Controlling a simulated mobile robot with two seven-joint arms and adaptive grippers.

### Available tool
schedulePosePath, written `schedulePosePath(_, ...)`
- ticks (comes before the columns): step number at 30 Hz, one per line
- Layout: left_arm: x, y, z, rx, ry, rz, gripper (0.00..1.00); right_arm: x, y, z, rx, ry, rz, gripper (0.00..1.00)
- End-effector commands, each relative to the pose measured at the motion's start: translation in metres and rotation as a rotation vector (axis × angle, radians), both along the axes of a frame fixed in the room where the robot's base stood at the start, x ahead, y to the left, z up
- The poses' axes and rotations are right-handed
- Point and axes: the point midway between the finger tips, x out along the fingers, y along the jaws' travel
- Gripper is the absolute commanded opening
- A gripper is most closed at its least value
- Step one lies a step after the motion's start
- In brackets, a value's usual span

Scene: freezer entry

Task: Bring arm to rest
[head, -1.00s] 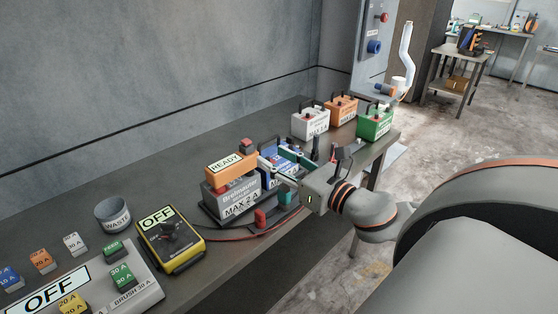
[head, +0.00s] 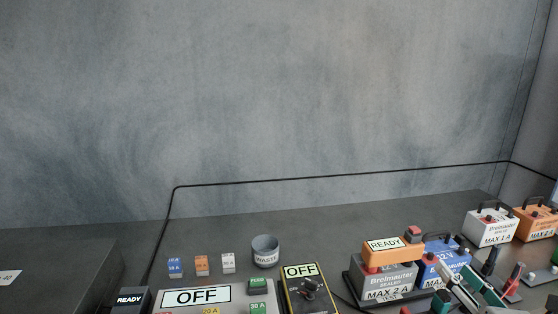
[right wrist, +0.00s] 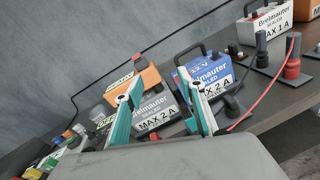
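My right gripper (head: 456,292) shows at the bottom right of the head view, in front of the grey and blue batteries. In the right wrist view its two teal-and-grey fingers (right wrist: 163,104) stand apart with nothing between them. Beyond them are the grey MAX 2 A battery (right wrist: 158,112) and the blue 12 V battery (right wrist: 212,72); I cannot tell whether the fingers touch anything. Most of my right arm is outside the head view. My left gripper is in neither view.
On the dark bench are a yellow OFF meter (head: 309,291), an OFF fuse panel (head: 238,294), a WASTE cup (head: 265,252), loose fuses (head: 201,265) and a white MAX 1 A battery (head: 491,229). An orange READY unit (head: 390,252) sits on the grey battery. A wall stands behind.

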Motion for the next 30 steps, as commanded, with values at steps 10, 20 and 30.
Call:
schedulePosePath(10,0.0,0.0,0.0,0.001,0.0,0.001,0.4,-0.065,-0.028,-0.132,0.96,0.105,-0.558,0.39)
schedulePosePath(20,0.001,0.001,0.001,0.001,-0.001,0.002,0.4,-0.111,0.01,-0.201,1.46,0.102,-0.906,0.39)
schedulePosePath(30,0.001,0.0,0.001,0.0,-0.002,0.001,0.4,-0.131,0.054,-0.242,1.743,0.108,-1.089,0.39)
